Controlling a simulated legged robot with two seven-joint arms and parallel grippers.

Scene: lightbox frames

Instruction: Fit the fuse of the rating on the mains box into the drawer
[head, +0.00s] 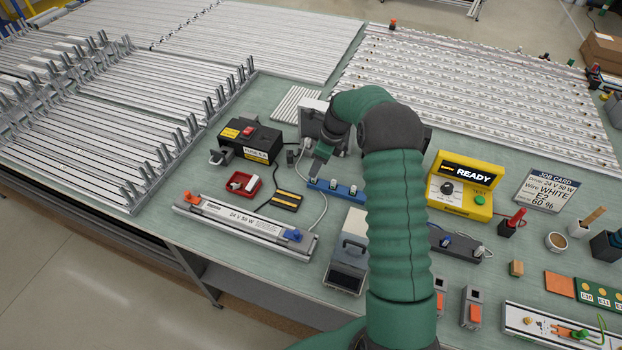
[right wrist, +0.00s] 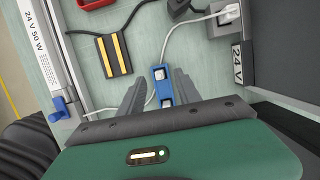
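The black mains box (head: 251,139) stands left of centre in the head view, with a red switch and yellow labels. The rating print is too small to read surely. A small grey part (head: 220,157) juts out at its left front; I cannot tell whether it is the drawer. A red tray (head: 234,187) in front of the box holds a pale piece; no fuse is clearly recognisable. My right gripper (head: 318,166) is open and empty above the blue connector block (head: 345,191), which shows between its fingers (right wrist: 158,77) in the right wrist view. My left gripper is out of view.
Cables cross the table there. A grey device (head: 348,262) and yellow READY tester (head: 462,185) stand nearby.

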